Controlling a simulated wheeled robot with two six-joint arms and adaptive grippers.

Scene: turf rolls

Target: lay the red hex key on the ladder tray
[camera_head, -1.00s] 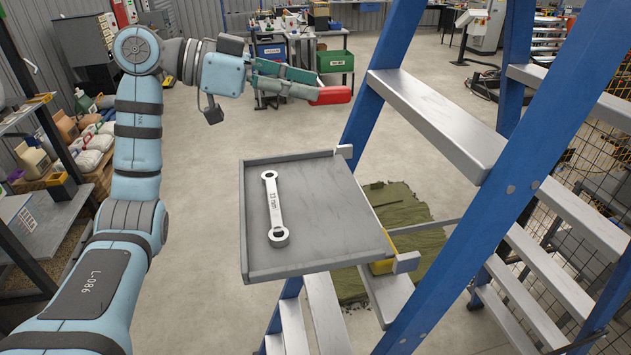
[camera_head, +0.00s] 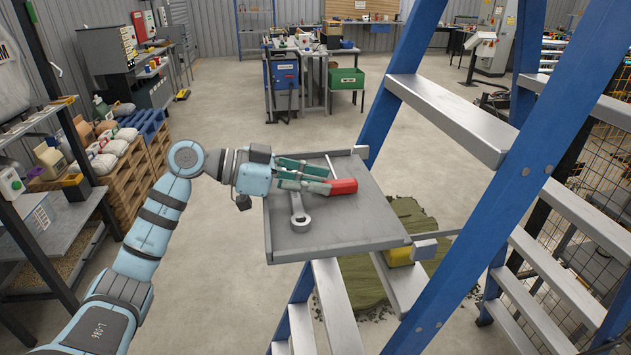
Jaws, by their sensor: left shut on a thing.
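The red hex key shows as a thick red handle (camera_head: 342,186), with a thin pale rod beside it that looks like its shaft. My left gripper (camera_head: 325,180) is shut on the handle, its green fingers reaching in from the left above the tray. The grey ladder tray (camera_head: 372,220) is fixed at the ladder's left side and has a low rim. I cannot tell whether the key touches the tray. A silver spanner (camera_head: 300,223) lies on the tray, its far end hidden under my gripper. My right gripper is not in view.
The blue ladder (camera_head: 478,225) with silver steps stands right of the tray. A rolled-out green turf piece (camera_head: 365,290) lies on the floor below. The tray's front right part is clear.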

